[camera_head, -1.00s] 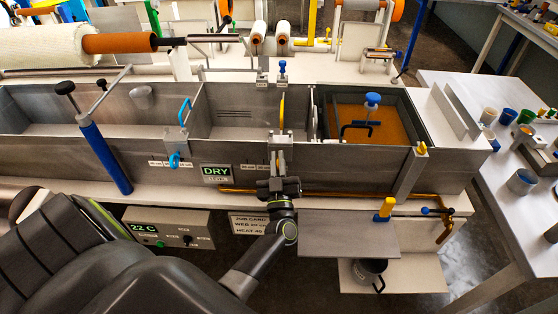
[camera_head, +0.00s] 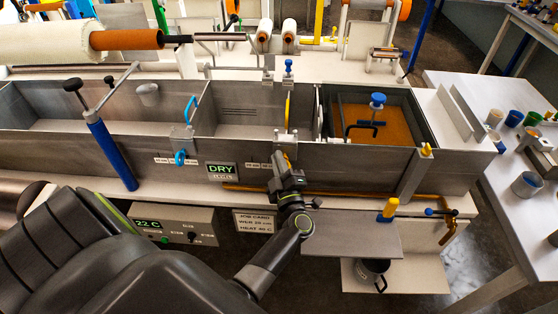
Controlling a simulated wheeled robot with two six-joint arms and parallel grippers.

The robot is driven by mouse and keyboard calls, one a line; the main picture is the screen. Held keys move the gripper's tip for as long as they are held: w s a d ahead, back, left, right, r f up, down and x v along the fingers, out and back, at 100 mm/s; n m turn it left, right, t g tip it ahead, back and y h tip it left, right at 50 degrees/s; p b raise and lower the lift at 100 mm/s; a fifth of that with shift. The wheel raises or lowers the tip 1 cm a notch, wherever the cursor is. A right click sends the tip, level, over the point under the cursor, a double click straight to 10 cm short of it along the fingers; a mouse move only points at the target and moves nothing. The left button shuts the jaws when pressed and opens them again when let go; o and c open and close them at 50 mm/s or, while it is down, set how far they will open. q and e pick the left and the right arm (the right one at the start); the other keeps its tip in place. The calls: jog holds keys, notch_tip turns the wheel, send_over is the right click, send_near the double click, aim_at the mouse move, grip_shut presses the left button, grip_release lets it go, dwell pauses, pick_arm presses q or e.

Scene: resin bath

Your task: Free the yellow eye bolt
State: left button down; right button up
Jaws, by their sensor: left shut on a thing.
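A yellow loop (camera_head: 288,108), seen nearly edge-on, stands at the divider on the near wall of the long grey bath (camera_head: 90,160). Below it is a metal bracket (camera_head: 283,136) on the wall. My left gripper (camera_head: 282,158) is at the wall's outer face, just under this bracket, and is shut. It appears to be shut on the yellow eye bolt, which the jaws and wrist almost wholly hide. A similar bracket to the left carries a blue loop (camera_head: 190,108) and a blue ring (camera_head: 180,158) hanging below. My right gripper is not in view.
A DRY display (camera_head: 222,171) is left of the gripper. A brass pipe (camera_head: 340,193) runs low along the bath. A grey shelf (camera_head: 350,236) with a yellow-topped fitting (camera_head: 388,209) is to the right. A blue cylinder (camera_head: 112,157) leans against the bath at left.

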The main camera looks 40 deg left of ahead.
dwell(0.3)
pick_arm(q)
jog(key=c, duration=1.5)
grip_release()
jog(key=shift+c, duration=0.2)
jog(key=shift+d+f, duration=0.1)
jog(key=shift+f, duration=0.05)
